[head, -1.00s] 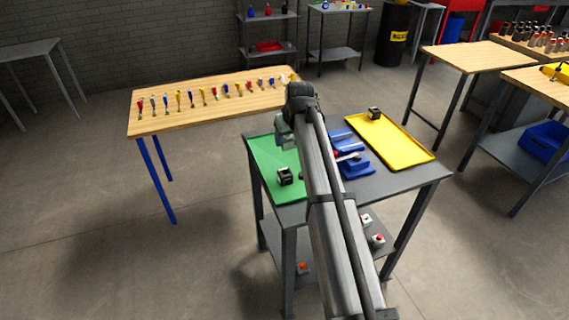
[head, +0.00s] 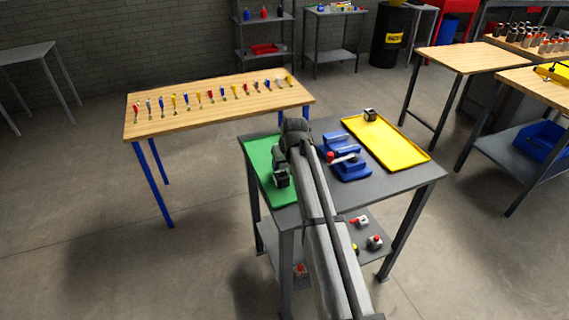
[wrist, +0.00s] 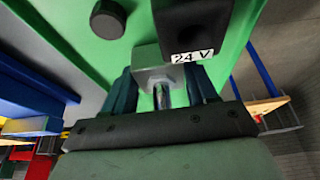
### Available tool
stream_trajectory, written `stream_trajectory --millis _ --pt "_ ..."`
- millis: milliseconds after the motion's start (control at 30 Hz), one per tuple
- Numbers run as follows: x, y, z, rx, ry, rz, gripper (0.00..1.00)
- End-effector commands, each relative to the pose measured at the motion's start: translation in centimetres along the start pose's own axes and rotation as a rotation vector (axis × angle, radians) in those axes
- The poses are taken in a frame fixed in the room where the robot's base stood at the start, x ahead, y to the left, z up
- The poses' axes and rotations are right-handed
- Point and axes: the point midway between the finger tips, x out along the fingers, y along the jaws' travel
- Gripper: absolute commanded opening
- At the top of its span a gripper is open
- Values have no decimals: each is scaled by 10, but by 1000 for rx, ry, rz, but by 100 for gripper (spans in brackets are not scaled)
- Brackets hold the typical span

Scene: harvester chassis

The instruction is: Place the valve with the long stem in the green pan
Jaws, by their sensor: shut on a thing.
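A small black, boxy valve (head: 282,179) stands on the green pan (head: 257,155) at the left of the dark table. In the wrist view its black block (wrist: 192,22) carries a "24 V" label, with a grey angular body (wrist: 156,72) and a short metal pin beside it. My gripper (head: 280,165) is down at this valve; in the wrist view its fingers (wrist: 163,90) are shut on the grey body. A similar dark valve (head: 370,114) stands on the yellow tray (head: 390,145). I cannot tell the stem lengths of the two.
Blue fixtures (head: 350,170) with a red-tipped part (head: 331,157) lie between the pan and the yellow tray. In the wrist view a dark round piece (wrist: 108,18) shows against the green. A wooden table (head: 210,114) with a row of screwdriver-like tools stands behind left.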

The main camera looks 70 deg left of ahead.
Motion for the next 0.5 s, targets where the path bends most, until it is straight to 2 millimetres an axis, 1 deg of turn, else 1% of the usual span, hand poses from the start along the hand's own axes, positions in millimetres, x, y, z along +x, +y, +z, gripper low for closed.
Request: stream_trajectory --millis 333,367,500 --pt "2 0 1 0 0 0 13" --pt "3 0 1 0 0 0 58" --pt "2 0 1 0 0 0 72"
